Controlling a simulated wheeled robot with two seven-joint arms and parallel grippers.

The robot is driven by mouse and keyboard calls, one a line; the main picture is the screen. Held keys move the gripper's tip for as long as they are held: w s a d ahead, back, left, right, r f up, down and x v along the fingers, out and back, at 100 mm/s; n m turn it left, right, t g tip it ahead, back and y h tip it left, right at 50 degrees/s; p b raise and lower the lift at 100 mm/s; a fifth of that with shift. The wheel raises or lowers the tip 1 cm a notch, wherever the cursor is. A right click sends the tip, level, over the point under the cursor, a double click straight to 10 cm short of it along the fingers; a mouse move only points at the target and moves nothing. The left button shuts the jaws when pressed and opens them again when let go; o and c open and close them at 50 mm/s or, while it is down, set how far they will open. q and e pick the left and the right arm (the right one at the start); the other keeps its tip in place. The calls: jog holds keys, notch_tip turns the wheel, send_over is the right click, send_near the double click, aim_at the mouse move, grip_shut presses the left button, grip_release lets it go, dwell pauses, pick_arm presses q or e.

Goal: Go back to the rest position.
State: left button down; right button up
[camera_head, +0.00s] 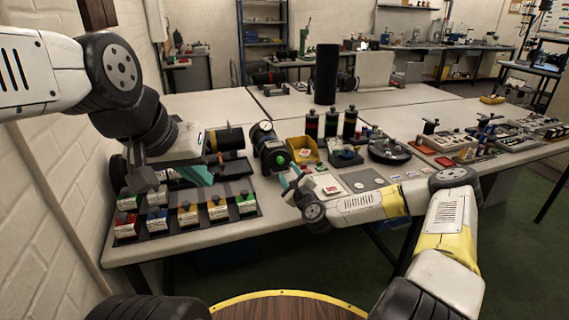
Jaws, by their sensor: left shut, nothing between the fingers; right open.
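My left gripper (200,175) has teal fingertips and hangs above the rack of small coloured boxes at the left of the table. It is shut with nothing between its fingers. A tall black cylinder (326,74) stands upright farther back. My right forearm hides part of the table's front edge.
The grey table (213,102) carries a rack with coloured boxes (188,216), a yellow bin (302,150), several dark bottles (331,122) and a round black dish (389,150). A white brick wall (45,215) stands close on the left. The back left of the tabletop is bare.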

jog(key=shift+s+d, duration=0.1)
jog(key=shift+s, duration=0.25)
